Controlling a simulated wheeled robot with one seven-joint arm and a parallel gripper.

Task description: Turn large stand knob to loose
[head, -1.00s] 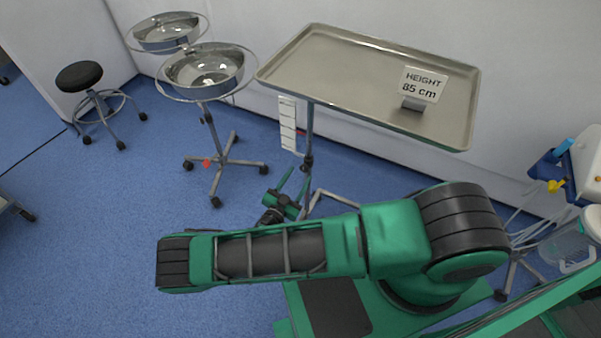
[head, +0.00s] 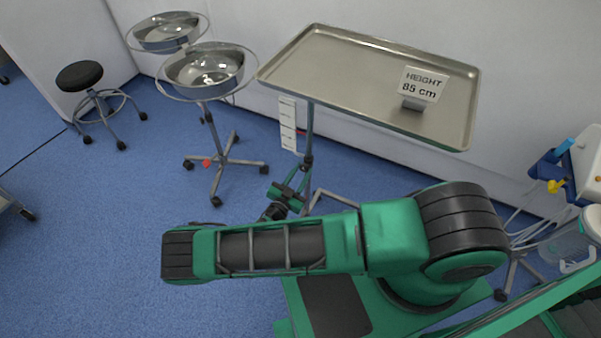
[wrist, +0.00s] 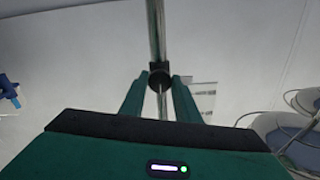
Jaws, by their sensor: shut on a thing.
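The large stand is a steel tray (head: 290,75) on a thin upright pole (head: 309,130). Its dark round knob (wrist: 160,78) sits on a black collar on the pole in the wrist view. In the head view, the dark collar (head: 307,162) shows low on the pole. My gripper (wrist: 158,82) reaches up at the pole with one green finger on each side of the knob, shut on it. In the head view my gripper (head: 297,172) is small and partly hides the knob's contact with the fingers.
A card reading "HEIGHT 85 cm" (head: 420,84) stands on the tray. A white scale strip (head: 288,123) hangs left of the pole. A stand with two steel bowls (head: 205,72) is at the left, with a black stool (head: 80,76) beyond. Blue floor is open at lower left.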

